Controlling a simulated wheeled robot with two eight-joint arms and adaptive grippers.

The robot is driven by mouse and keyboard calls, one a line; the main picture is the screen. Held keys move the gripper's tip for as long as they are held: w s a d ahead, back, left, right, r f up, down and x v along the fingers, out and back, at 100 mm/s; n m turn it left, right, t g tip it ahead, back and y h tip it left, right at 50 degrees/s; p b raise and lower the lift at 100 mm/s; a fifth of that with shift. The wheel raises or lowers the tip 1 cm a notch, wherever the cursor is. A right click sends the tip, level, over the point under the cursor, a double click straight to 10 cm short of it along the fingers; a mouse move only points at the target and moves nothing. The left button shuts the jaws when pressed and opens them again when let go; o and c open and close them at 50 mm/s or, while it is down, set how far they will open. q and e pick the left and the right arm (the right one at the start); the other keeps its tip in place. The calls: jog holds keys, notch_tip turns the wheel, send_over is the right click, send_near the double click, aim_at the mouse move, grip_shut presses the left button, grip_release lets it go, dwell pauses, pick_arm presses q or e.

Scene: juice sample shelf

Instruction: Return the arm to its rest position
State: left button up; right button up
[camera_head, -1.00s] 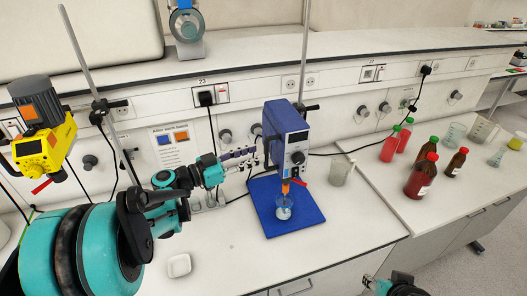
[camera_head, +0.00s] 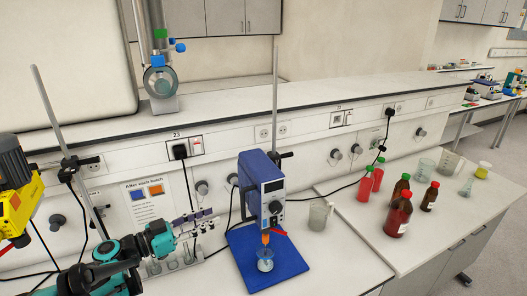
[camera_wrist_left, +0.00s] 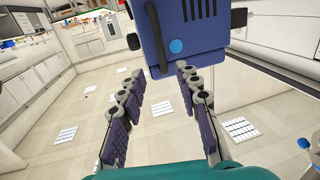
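My left gripper (camera_head: 208,219) is in the left half of the head view, to the left of the blue stirrer (camera_head: 262,190). In the left wrist view its two purple-padded fingers (camera_wrist_left: 159,76) are spread apart with nothing between them. The stirrer's blue housing (camera_wrist_left: 188,25) shows beyond the fingertips. My teal and black left arm comes in from the bottom left, partly cut off by the frame. My right gripper is not in view.
A small beaker (camera_head: 265,265) stands on the stirrer's blue base (camera_head: 290,262). A yellow device (camera_head: 16,213) on a stand is at the left. Red bottles (camera_head: 397,215), brown bottles (camera_head: 430,196) and clear beakers (camera_head: 424,170) stand on the right bench. The bench front is mostly clear.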

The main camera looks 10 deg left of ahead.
pick_arm(q)
jog(key=s+d+f+n+g+y+b, duration=0.2)
jog(key=s+d+f+b, duration=0.1)
jog(key=d+f, duration=0.25)
jog(key=s+d+f+n+g+y+b, duration=0.2)
jog(key=d+f+g+b, duration=0.1)
jog(key=d+f, duration=0.3)
jog(key=s+a+f+n+y+b, duration=0.1)
jog(key=s+f+n+y+b, duration=0.1)
jog(key=s+f, duration=0.4)
jog(key=s+a+f+n+y+b, duration=0.2)
jog(key=s+f+y+b, duration=0.2)
jog(key=s+f+y, duration=0.2)
jog(key=shift+s+a+f+n+y+b, duration=0.15)
jog(key=shift+a+f+n+y+b, duration=0.2)
jog(key=shift+f, duration=0.5)
jog(key=shift+d, duration=0.1)
